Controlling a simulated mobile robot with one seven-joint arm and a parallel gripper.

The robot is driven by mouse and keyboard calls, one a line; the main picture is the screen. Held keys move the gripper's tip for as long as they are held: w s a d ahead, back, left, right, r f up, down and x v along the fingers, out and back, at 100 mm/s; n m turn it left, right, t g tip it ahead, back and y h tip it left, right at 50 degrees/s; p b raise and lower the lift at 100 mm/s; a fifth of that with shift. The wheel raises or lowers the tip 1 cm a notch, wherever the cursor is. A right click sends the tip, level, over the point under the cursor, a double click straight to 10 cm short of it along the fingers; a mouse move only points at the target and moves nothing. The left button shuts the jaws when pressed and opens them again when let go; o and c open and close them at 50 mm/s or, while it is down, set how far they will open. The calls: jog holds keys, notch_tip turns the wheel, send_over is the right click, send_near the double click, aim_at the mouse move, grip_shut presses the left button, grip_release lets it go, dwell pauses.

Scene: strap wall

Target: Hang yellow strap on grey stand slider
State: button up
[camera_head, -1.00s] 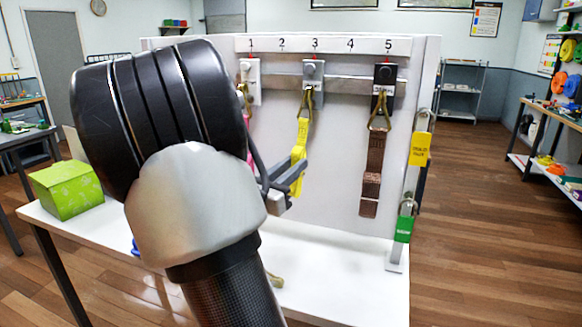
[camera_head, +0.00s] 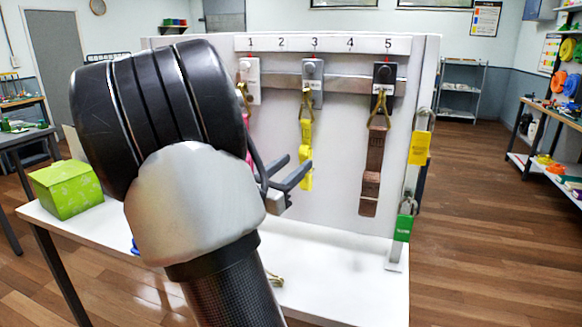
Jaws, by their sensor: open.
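The yellow strap (camera_head: 306,150) hangs straight down by its brass hook from the grey slider (camera_head: 312,82) under number 3 on the rail. My gripper (camera_head: 296,172) is open, its two dark fingers beside the lower part of the strap. From this view I cannot tell whether a finger touches the strap. My arm hides part of the board and the gripper's rear.
A brown strap (camera_head: 373,165) hangs from the black slider (camera_head: 384,84) under number 5. The white slider (camera_head: 249,82) under number 1 holds a pink strap, mostly hidden. Yellow (camera_head: 420,148) and green (camera_head: 403,228) padlocks hang at the board's right edge. A green box (camera_head: 67,189) stands left on the white table.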

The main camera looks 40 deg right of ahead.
jog(key=shift+a, duration=0.1)
jog(key=p+v, duration=0.2)
jog(key=v, duration=1.5)
jog(key=s+d+f+m+g+y, duration=0.1)
jog(key=s+f+m+g+y, duration=0.3)
jog(key=s+m+g+y, duration=0.5)
jog(key=s+a+f+m+t+y, duration=0.3)
jog(key=s+a+m+t+y, duration=0.35)
jog(key=a, duration=0.45)
jog(key=w+a+r+m+t+y, duration=0.3)
jog(key=a+r+m+t+y, duration=0.15)
jog(key=a, duration=0.35)
notch_tip(320, 180, up, 18)
jog(key=p, duration=1.6)
jog(key=shift+g+h, duration=0.3)
jog(key=shift+a+f, duration=0.1)
jog(key=shift+f, duration=0.1)
